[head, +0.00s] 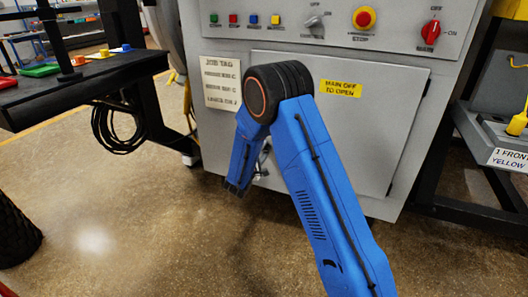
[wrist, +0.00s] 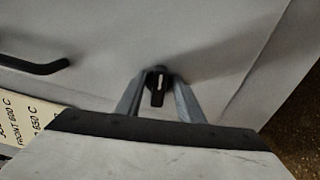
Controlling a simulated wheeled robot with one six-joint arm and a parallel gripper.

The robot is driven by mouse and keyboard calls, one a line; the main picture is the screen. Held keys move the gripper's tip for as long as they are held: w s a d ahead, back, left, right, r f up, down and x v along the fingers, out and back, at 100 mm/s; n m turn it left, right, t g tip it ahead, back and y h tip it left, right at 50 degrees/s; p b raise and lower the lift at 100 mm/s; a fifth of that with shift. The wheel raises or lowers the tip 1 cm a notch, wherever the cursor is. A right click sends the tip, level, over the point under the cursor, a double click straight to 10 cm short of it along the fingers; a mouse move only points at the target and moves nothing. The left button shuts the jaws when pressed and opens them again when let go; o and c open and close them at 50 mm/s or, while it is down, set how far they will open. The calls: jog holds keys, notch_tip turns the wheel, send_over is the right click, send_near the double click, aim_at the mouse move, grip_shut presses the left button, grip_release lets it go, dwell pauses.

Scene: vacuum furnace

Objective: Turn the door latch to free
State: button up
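The door latch (wrist: 158,84) is a small black knob with a white line along its grip, on the grey furnace door (wrist: 225,70). In the wrist view the line runs nearly up and down the picture. My gripper (wrist: 158,92) is open, with one grey finger on each side of the latch. Narrow gaps seem to show between fingers and latch; contact at the tips is unclear. In the head view my blue arm covers most of the door's left part and the latch is not clearly visible.
A black bar handle (wrist: 35,66) and the job tag (wrist: 22,125) are at the left in the wrist view. In the head view a yellow "main off to open" label (head: 341,88) is on the door. The red main switch (head: 431,32) is above. A black table (head: 85,85) stands left.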

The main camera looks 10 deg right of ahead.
jog(key=v, duration=1.7)
jog(key=shift+s, duration=0.15)
jog(key=shift+a, duration=0.1)
jog(key=shift+r, duration=0.1)
jog(key=s+d+r+m+g+h, duration=0.1)
jog(key=s+d+r+m+g, duration=0.1)
jog(key=s+d+r+g, duration=0.3)
jog(key=s+d+r+m+g+h, duration=0.1)
jog(key=d+r+m+h, duration=0.1)
jog(key=d, duration=0.5)
jog(key=s+d+r+m+g+y, duration=0.2)
jog(key=s+d+r+m+g, duration=0.15)
jog(key=s+d, duration=0.45)
jog(key=s+d+r+m+g+y, duration=0.2)
jog(key=s+d+g, duration=0.2)
jog(key=s, duration=0.7)
jog(key=s+a+r+m+t+y, duration=0.1)
jog(key=s+a+y, duration=0.3)
jog(key=s, duration=0.4)
jog(key=s+a+r+m+t+y, duration=0.2)
jog(key=s+y, duration=0.3)
jog(key=s, duration=0.4)
jog(key=shift+s+a+r+t+y, duration=0.25)
jog(key=shift+a+r+t+y, duration=0.1)
jog(key=shift+a+r, duration=0.5)
